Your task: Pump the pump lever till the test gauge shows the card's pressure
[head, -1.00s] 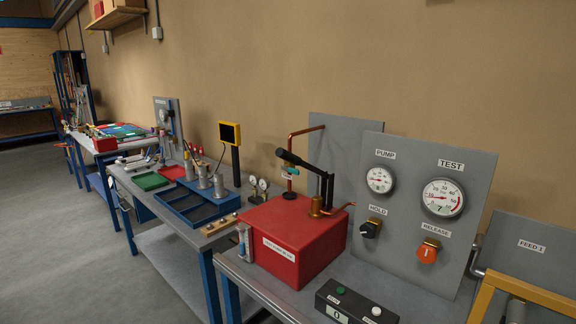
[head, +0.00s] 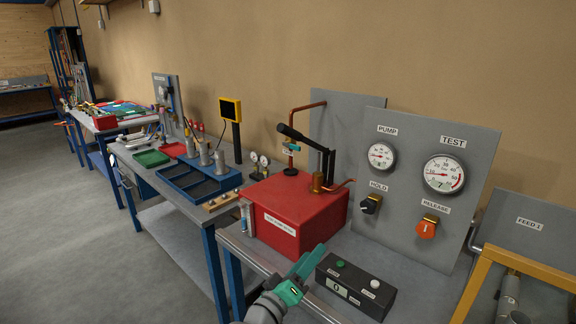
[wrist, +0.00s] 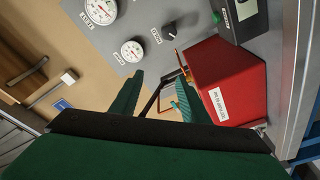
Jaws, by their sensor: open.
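The black pump lever (head: 305,138) slants up to the left above the red pump tank (head: 290,212). The test gauge (head: 443,174) is a white dial at the panel's upper right; its exact reading is too small to tell. The pump gauge (head: 381,155) is to its left. My gripper (head: 312,262) is at the bottom, in front of the bench edge, apart from the lever. In the wrist view my open, empty gripper (wrist: 160,92) points toward the lever linkage (wrist: 158,95) and the red tank. I cannot make out a card showing the pressure.
The hold knob (head: 371,204) and orange release knob (head: 428,227) sit on the grey panel. A black counter box (head: 355,287) stands on the bench near my gripper. A yellow frame (head: 530,262) is at right. Open floor lies left.

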